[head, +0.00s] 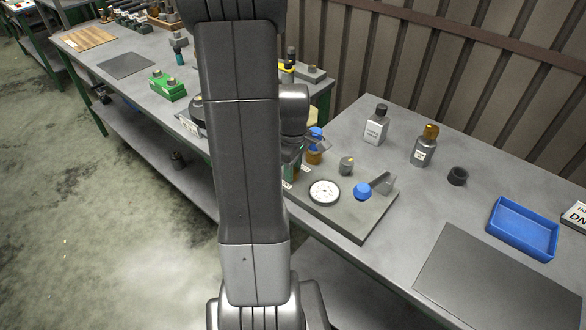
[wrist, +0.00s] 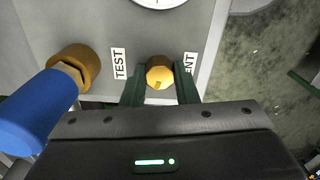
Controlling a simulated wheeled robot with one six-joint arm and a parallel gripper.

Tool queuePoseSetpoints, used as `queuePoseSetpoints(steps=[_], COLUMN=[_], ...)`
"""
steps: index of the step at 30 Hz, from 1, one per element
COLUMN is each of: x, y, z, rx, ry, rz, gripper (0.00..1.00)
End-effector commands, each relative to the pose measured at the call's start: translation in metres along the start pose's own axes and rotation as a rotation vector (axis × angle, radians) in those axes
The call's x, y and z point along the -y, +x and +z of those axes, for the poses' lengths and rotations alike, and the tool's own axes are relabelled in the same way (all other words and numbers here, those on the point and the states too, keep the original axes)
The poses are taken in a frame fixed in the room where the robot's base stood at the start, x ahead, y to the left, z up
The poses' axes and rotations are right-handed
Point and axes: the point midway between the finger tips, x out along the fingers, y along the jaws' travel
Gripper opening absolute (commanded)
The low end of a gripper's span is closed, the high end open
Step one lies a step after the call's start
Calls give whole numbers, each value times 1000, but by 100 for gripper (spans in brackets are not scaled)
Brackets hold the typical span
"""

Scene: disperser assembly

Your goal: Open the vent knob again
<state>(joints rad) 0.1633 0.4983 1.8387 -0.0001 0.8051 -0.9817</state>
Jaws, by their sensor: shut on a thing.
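The brass vent knob (wrist: 160,73) sits on the grey panel (wrist: 220,45) in the wrist view, beside a label partly covered so that only "ENT" reads. The green fingers of my gripper (wrist: 160,86) are on both sides of the knob and shut on it. A slot or mark shows on the knob's face. In the head view the knob is hidden behind my arm, and my gripper (head: 291,165) shows only in part.
A brass valve with a blue handle (wrist: 35,110) stands left of the knob, past the TEST label (wrist: 119,64). A dial gauge (head: 324,191) and a blue knob (head: 363,190) are on the same panel. Bottles and a blue tray (head: 524,227) stand to the right.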

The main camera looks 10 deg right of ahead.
Motion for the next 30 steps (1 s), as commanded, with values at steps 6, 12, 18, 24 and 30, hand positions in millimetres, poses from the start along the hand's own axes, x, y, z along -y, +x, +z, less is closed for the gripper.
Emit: queuePoseSetpoints(steps=[6,12,18,24,30], x=[-1,-1,-1,-1,0], y=[-1,-1,-1,-1,0], z=[0,0,0,0,0], rx=[-2,-2,-2,-1,-1], ry=[-51,-64,-63,-63,-62], rz=[3,3,3,2,1], gripper=[4,4,4,49,49])
